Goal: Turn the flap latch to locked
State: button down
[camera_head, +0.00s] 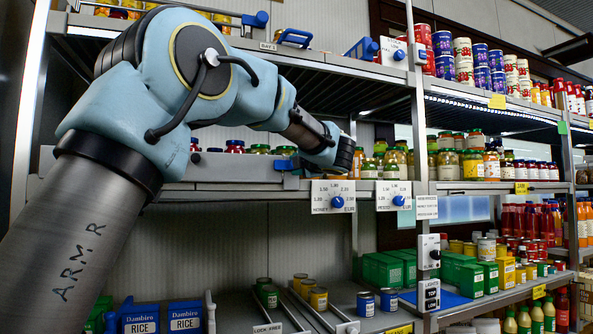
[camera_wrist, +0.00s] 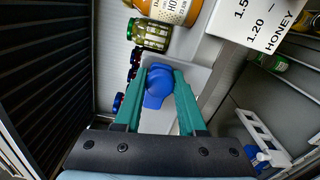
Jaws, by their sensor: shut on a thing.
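The flap latch is a blue round knob with a flat tab (camera_wrist: 158,84) on a pale grey plate (camera_wrist: 186,75) in the wrist view. My gripper (camera_wrist: 160,88) has its two green fingers closed on either side of the knob. In the head view a blue piece, seemingly the latch (camera_head: 285,164), shows at the grey shelf edge beside my wrist. My arm reaches there from the upper left, and its end hides the fingers in that view. Any lock marking is not readable.
A white price panel with a blue dial (camera_head: 333,197) hangs just below my wrist. Jars (camera_head: 397,160) stand on the shelf behind and to the right. In the wrist view a honey jar (camera_wrist: 169,10) and a green-lidded jar (camera_wrist: 150,34) sit close to the fingers.

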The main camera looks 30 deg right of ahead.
dwell(0.4)
jog(key=c, duration=0.5)
grip_release()
jog(key=shift+s, duration=0.1)
jog(key=s+a+b, duration=0.1)
jog(key=s+b, duration=0.1)
jog(key=s, duration=0.8)
jog(key=shift+s+a, duration=0.2)
jog(key=shift+s, duration=0.05)
